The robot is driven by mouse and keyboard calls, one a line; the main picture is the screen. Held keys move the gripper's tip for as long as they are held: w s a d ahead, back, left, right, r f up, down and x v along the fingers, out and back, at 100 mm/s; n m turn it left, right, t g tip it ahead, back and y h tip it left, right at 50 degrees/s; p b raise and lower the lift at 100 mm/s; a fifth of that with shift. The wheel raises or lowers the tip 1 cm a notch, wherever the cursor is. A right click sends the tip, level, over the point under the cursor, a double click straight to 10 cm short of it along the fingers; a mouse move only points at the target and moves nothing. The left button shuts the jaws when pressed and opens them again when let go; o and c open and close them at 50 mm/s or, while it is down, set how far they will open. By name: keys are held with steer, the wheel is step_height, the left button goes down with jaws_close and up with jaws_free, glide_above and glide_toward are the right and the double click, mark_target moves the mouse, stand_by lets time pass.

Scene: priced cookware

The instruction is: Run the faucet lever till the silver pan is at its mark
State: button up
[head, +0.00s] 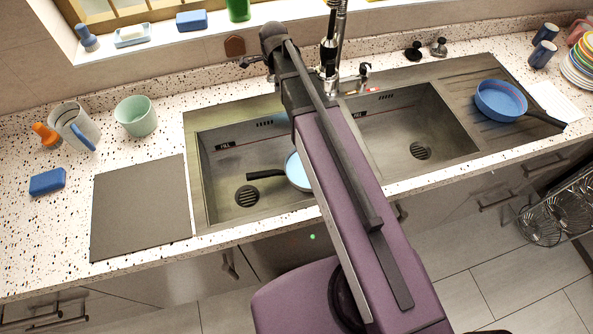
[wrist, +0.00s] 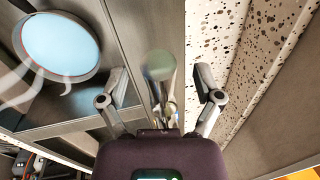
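The pan (head: 297,172) stands in the left sink basin, its dark handle pointing left and its right side hidden by my arm. It is full of pale blue, and its outside is hard to see. In the wrist view the pan (wrist: 58,45) is at upper left, with a thin red line near its rim and whitish streaks beside it. The faucet (head: 330,60) rises behind the sink. In the wrist view my gripper (wrist: 160,88) is open, fingers apart on either side of a rounded metal stem, apparently the lever (wrist: 159,68). No finger visibly touches it.
A blue pan (head: 500,100) with a red ring sits on the right drainboard. The right basin (head: 400,125) is empty. A green cup (head: 136,116), a pale mug (head: 72,125) and a blue sponge (head: 47,181) stand on the left counter. A dark board (head: 140,210) lies beside the sink.

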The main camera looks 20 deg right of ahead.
steer(key=shift+r, duration=0.1)
step_height(320, 180, up, 7)
steer(key=s+p, duration=0.1)
steer(key=p, duration=0.6)
stand_by(0.4)
steer(key=shift+s+f, duration=0.15)
steer(key=shift+f, duration=0.05)
stand_by(0.4)
